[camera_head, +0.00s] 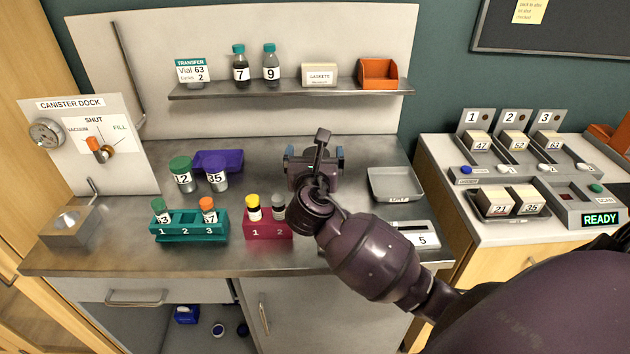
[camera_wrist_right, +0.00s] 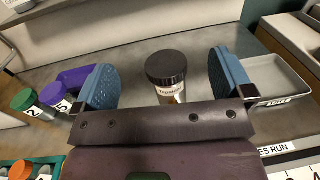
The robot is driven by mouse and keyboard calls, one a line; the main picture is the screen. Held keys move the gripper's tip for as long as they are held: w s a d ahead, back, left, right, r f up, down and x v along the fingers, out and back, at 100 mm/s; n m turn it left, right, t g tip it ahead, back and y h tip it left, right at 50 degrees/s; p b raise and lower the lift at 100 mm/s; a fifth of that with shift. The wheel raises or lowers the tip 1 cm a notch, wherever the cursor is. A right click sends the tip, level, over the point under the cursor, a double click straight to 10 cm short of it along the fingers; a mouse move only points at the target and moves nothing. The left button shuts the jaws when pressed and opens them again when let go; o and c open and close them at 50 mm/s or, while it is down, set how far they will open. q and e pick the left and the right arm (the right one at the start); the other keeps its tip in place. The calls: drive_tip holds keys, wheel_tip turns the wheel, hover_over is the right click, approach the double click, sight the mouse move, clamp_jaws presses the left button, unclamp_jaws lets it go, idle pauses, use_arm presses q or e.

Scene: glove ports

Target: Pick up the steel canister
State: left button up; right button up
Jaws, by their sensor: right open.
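My right gripper (camera_head: 315,157) is over the middle of the steel counter, with its blue fingers spread apart. In the right wrist view a container with a black ribbed lid (camera_wrist_right: 166,66) stands upright between the open fingers (camera_wrist_right: 166,82), with a gap on each side. A pale label and a yellowish lower part show below its lid; the rest is hidden by my gripper. I cannot tell for sure whether it is the steel canister. In the head view my gripper and arm hide it. My left gripper is not in view.
Green-lidded and purple-lidded jars (camera_head: 182,175) (camera_head: 217,174) stand left of my gripper, before a purple bin (camera_head: 232,158). A teal rack (camera_head: 188,228) and red rack (camera_head: 262,230) hold vials in front. A grey tray (camera_head: 394,185) lies right. The canister dock (camera_head: 75,230) is far left.

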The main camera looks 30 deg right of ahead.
drive_tip(key=f, duration=0.4)
drive_tip(key=w+f+b, duration=0.1)
drive_tip(key=shift+d+f, duration=0.3)
drive_tip(key=shift+f, duration=0.1)
drive_tip(key=shift+x, duration=3.15)
